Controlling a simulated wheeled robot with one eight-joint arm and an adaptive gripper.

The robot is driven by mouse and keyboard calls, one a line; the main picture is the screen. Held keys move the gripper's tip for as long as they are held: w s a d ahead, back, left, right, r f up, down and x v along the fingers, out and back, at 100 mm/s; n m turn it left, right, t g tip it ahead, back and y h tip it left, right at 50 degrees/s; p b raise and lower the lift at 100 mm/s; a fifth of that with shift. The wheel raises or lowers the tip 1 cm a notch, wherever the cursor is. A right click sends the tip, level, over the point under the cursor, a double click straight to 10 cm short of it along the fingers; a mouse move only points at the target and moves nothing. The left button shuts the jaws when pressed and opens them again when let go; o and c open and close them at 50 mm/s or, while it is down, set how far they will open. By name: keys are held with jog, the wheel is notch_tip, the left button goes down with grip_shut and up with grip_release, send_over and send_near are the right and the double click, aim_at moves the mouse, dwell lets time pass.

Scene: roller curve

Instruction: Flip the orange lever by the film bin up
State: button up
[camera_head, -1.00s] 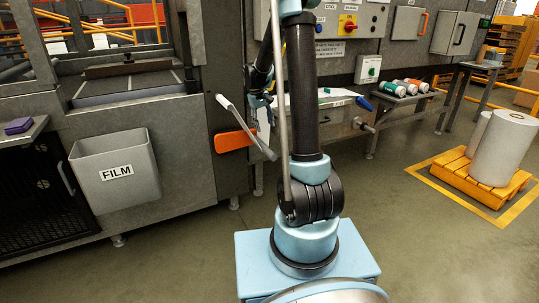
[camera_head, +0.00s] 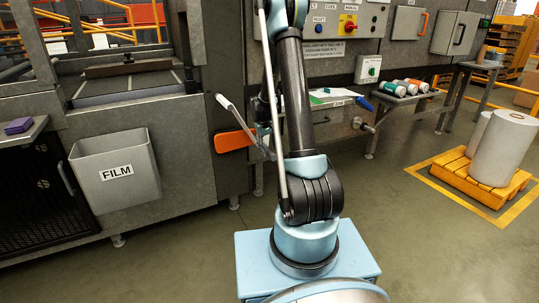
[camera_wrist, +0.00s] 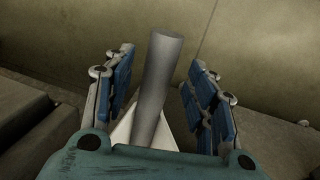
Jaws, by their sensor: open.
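The orange lever part (camera_head: 232,140) shows in the head view on the dark post right of the grey FILM bin (camera_head: 118,172). A thin pale bar (camera_head: 232,113) slants down to the right across its upper side. My gripper (camera_head: 266,132) is just right of the orange part, partly hidden behind my own arm. In the wrist view my gripper (camera_wrist: 160,98) is open, with blue pads on both sides of a grey cylinder (camera_wrist: 158,80). The cylinder stands between the fingers with gaps on both sides. A white piece (camera_wrist: 124,126) lies below it. No orange shows there.
A bench (camera_head: 335,98) with papers stands behind my arm, below a panel with a red button (camera_head: 349,27). A yellow pallet with white rolls (camera_head: 500,148) is at far right. The floor between is clear.

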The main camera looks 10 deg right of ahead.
jog(key=shift+w+d+f, duration=0.1)
jog(key=shift+d+f, duration=0.05)
jog(key=shift+f, duration=0.55)
jog(key=shift+d+f, duration=0.15)
jog(key=shift+f, duration=0.55)
jog(key=shift+c, duration=0.2)
grip_shut()
